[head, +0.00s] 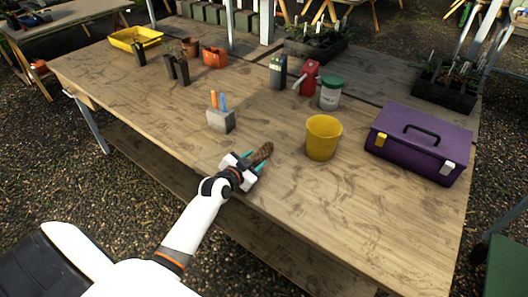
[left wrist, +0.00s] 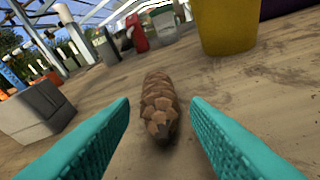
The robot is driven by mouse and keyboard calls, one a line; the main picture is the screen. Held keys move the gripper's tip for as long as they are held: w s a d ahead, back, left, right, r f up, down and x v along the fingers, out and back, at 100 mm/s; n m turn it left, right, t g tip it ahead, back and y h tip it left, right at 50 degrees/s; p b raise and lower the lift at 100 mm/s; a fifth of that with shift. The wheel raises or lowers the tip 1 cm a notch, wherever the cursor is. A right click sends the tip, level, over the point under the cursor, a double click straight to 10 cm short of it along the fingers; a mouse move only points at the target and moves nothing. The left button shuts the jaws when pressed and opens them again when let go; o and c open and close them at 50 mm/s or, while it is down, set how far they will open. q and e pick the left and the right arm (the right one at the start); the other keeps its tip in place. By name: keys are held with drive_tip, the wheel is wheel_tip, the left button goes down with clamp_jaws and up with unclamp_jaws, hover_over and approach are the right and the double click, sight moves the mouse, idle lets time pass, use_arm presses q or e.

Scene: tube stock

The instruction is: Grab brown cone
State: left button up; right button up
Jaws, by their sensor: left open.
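The brown cone (head: 262,153) is a scaly pine cone lying on the wooden table near its front edge. In the left wrist view the cone (left wrist: 160,106) lies lengthwise, its near end pointing at the camera. My left gripper (head: 252,166) is low over the table at the near end of the cone. Its teal fingers (left wrist: 160,125) are open, one on each side of the cone's near end, with a gap on both sides. In the head view the gripper hides part of the cone's near end. My right gripper is not in view.
A grey block holding coloured sticks (head: 220,120) stands left of the cone. A yellow pot (head: 322,138) stands to the right, with a purple toolbox (head: 418,145) beyond it. A white tub with a green lid (head: 330,94) and red item (head: 308,78) stand behind.

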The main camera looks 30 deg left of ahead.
sight(258, 156)
use_arm(q)
drive_tip(key=x, duration=0.4)
drive_tip(key=shift+c, duration=0.4)
drive_tip(key=c, duration=0.6)
drive_tip(key=shift+r, duration=0.1)
